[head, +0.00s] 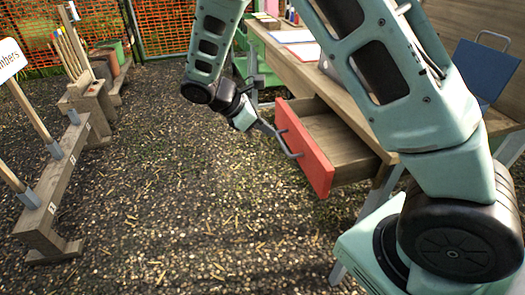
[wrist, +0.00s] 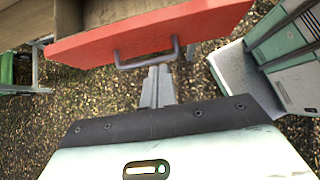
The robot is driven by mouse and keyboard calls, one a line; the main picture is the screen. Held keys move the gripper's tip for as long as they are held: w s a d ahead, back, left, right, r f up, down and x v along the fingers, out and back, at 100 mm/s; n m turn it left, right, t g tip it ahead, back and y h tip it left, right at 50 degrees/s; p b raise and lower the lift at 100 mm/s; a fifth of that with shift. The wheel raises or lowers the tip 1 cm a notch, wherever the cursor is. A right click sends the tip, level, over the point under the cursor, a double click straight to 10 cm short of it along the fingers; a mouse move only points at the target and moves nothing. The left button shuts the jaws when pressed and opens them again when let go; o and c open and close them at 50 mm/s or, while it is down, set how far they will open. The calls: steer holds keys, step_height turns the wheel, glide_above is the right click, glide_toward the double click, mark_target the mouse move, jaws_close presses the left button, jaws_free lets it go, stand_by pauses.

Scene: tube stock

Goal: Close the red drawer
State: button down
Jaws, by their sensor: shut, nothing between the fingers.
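The red drawer (head: 304,146) hangs open from the wooden desk (head: 318,73); its inside looks empty in the head view. It has a grey bar handle (head: 283,143) on its red front. In the wrist view the red drawer front (wrist: 140,33) spans the top, with the handle (wrist: 148,56) at its middle. My gripper (head: 258,122) is in front of the drawer, near the handle. In the wrist view my gripper's fingers (wrist: 158,75) are shut and empty, pointing at the handle. I cannot tell whether they touch it.
Wooden stands with posts (head: 50,195) line the left side. Pots (head: 108,60) stand at the back left before an orange fence (head: 165,25). A blue clipboard-like board (head: 483,68) is on the desk at right. The gravel ground (head: 170,210) in the middle is clear.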

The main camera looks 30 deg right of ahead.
mark_target(298, 149)
steer(key=x, duration=1)
steer(key=shift+w+d+b, duration=0.15)
steer(key=shift+d+b, duration=0.05)
steer(key=shift+b, duration=0.15)
steer(key=s+d, duration=0.1)
steer(key=d, duration=0.4)
steer(key=s+d+p, duration=0.1)
steer(key=d, duration=0.4)
steer(key=s+d, duration=0.2)
steer(key=d, duration=0.3)
steer(key=shift+s, duration=0.1)
steer(key=shift+s+d+r, duration=0.1)
steer(key=shift+s+d, duration=0.05)
steer(key=shift+d, duration=0.05)
